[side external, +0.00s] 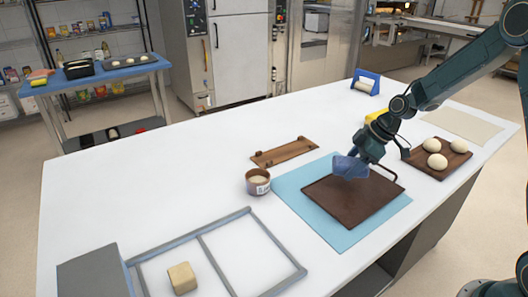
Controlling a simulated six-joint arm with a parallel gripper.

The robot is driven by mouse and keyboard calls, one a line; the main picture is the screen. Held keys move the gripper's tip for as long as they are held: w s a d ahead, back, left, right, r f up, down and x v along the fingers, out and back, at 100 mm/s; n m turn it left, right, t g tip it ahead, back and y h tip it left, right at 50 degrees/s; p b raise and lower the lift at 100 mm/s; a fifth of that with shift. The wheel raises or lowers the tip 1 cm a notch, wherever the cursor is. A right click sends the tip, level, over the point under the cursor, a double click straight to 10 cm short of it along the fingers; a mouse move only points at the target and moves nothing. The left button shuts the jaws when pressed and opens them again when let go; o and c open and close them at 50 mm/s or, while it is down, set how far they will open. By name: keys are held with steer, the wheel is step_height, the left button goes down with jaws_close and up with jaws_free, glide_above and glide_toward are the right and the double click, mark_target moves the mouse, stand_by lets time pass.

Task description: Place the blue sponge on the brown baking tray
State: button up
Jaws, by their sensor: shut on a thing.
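The blue sponge (345,167) is held at the end of my gripper (358,158), over the upper part of the brown baking tray (345,200). I cannot tell from this view whether the sponge touches the tray or is just above it. The fingertips are mostly hidden behind the sponge and the wrist. The tray lies flat on a light blue mat (308,218) on the white table. It has a raised handle (386,171) at its right side.
A small tub (257,182) and a brown wooden board (284,152) stand left of the mat. Dough balls sit on a brown board (460,158) at the right. A yellow object (374,117) is behind my wrist. A grey frame (218,252) lies front left.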

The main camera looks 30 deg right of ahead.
mark_target(348, 185)
steer(key=shift+f, duration=1.65)
steer(key=shift+s+f, duration=0.1)
steer(key=shift+f, duration=0.55)
steer(key=o, duration=0.9)
steer(key=shift+f, duration=0.1)
steer(key=shift+o, duration=0.3)
steer(key=shift+s+a, duration=0.1)
steer(key=shift+a, duration=0.1)
steer(key=shift+r, duration=0.45)
steer(key=v, duration=1.2)
steer(key=shift+w+r, duration=0.2)
steer(key=shift+r, duration=0.15)
